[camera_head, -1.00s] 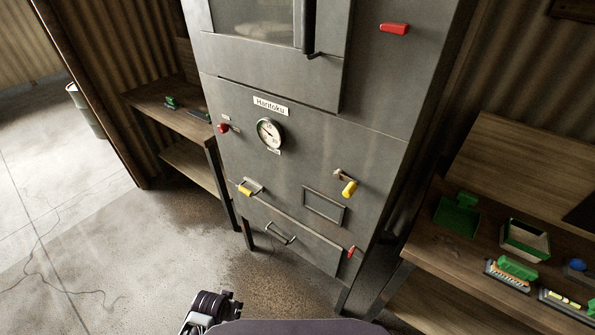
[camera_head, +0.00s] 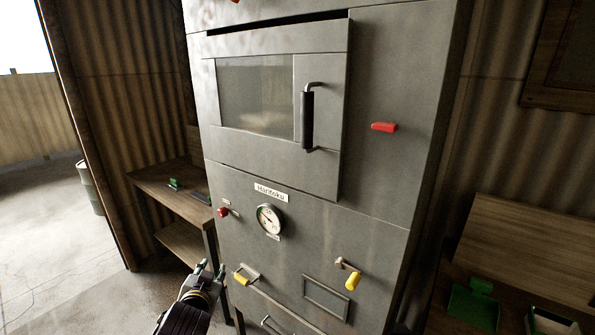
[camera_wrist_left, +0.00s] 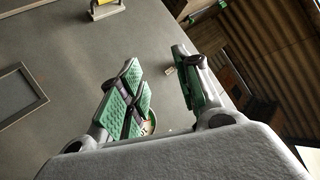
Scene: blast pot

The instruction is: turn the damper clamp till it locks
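A tall grey cabinet (camera_head: 310,230) fills the middle of the head view. Two yellow-handled fittings are on its lower front: one at the left (camera_head: 243,276), one at the right (camera_head: 352,281). A red handle (camera_head: 384,127) is higher at the right. I cannot tell for sure which is the damper clamp. My left gripper (camera_head: 211,271) is at the lower left, left of the left yellow handle and apart from it. My right gripper is out of view.
A round gauge (camera_head: 269,220) and a red knob (camera_head: 223,212) sit above the left yellow handle. The oven door has a black handle (camera_head: 307,120). A framed plate (camera_head: 326,297) is low on the front. Wooden benches stand left (camera_head: 170,190) and right (camera_head: 520,245).

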